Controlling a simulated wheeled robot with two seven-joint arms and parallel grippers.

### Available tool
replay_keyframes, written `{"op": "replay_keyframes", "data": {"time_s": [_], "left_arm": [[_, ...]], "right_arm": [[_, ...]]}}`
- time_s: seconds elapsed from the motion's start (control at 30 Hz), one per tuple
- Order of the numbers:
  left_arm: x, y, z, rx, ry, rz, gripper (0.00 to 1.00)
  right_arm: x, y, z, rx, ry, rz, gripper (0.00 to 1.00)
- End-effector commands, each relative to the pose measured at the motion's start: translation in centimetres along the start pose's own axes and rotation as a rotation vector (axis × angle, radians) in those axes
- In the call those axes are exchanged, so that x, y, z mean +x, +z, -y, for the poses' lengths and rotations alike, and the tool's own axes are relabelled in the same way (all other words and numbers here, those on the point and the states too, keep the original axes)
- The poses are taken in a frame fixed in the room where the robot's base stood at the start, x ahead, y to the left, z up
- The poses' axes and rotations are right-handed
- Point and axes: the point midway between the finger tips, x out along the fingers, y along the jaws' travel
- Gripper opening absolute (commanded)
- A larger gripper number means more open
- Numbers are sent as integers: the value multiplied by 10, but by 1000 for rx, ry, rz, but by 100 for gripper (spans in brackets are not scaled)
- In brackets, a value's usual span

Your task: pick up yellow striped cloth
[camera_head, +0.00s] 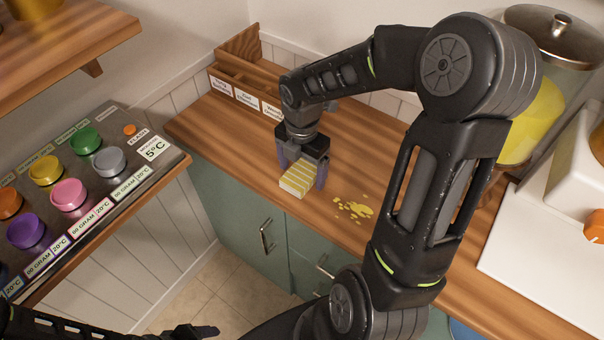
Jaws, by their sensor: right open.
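The yellow striped cloth (298,180) is a folded, block-like bundle with white stripes, near the front edge of the wooden counter. My right gripper (303,178) points down over it with its fingers apart, one on each side of the cloth. I cannot tell whether the fingers touch it. The gripper hides the cloth's back part. My left arm shows only in part at the bottom left, and a dark piece there (185,332) may be its gripper; its jaws are not clear.
Yellow crumbs or spill (354,208) lie on the counter right of the cloth. A labelled wooden box (238,80) stands behind. A panel with coloured knobs (75,190) is at left. A glass jar with yellow contents (535,115) and a white appliance (575,160) are at right.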

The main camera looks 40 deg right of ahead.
Motion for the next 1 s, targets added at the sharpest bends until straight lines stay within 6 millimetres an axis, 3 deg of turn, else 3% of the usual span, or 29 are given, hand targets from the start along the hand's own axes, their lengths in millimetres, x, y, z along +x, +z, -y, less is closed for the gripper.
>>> {"op": "replay_keyframes", "data": {"time_s": [0.37, 1.0], "left_arm": [[0, 0, 0, 0, 0, 0, 72], [0, 0, 0, 0, 0, 0, 72]], "right_arm": [[0, 0, 0, 0, 0, 0, 83], [0, 0, 0, 0, 0, 0, 31]]}}
